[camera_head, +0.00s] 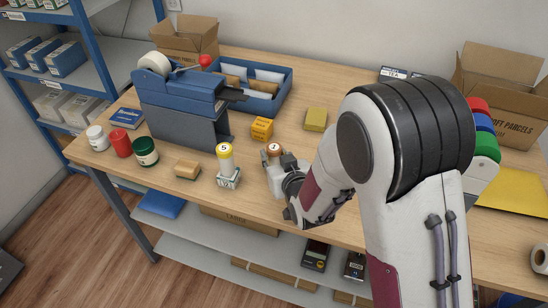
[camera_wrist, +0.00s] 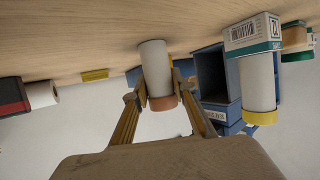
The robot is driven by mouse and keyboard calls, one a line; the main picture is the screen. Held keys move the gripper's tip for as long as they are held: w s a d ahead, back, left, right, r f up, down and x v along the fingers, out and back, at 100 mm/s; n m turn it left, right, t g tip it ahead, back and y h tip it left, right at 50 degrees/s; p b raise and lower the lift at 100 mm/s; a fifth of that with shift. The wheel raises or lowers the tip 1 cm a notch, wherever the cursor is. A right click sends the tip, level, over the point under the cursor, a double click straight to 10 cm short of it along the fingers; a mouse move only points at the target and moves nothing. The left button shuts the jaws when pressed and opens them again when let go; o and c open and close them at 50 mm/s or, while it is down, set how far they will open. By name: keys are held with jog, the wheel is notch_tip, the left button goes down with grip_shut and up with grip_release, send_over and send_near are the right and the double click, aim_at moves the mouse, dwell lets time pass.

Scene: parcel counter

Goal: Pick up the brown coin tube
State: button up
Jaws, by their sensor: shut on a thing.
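The brown coin tube is a white cylinder with a brown cap; in the head view its cap (camera_head: 274,147) shows just beyond my gripper (camera_head: 276,160), which hides most of its body. In the wrist view, which is upside down, the brown coin tube (camera_wrist: 155,66) is between the two fingers of my gripper (camera_wrist: 160,92). The fingers are shut on it near its capped end. It looks upright, its far end at the wooden counter (camera_wrist: 110,52); I cannot tell whether it touches the wood.
A yellow-orange box (camera_head: 262,128) and a yellow block (camera_head: 316,119) lie behind. A blue dispenser (camera_head: 180,100) and blue tray (camera_head: 283,94) stand further back. The front edge is close.

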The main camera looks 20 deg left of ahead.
jog(key=shift+r, duration=0.15)
jog(key=shift+r, duration=4.9)
jog(key=shift+r, duration=0.1)
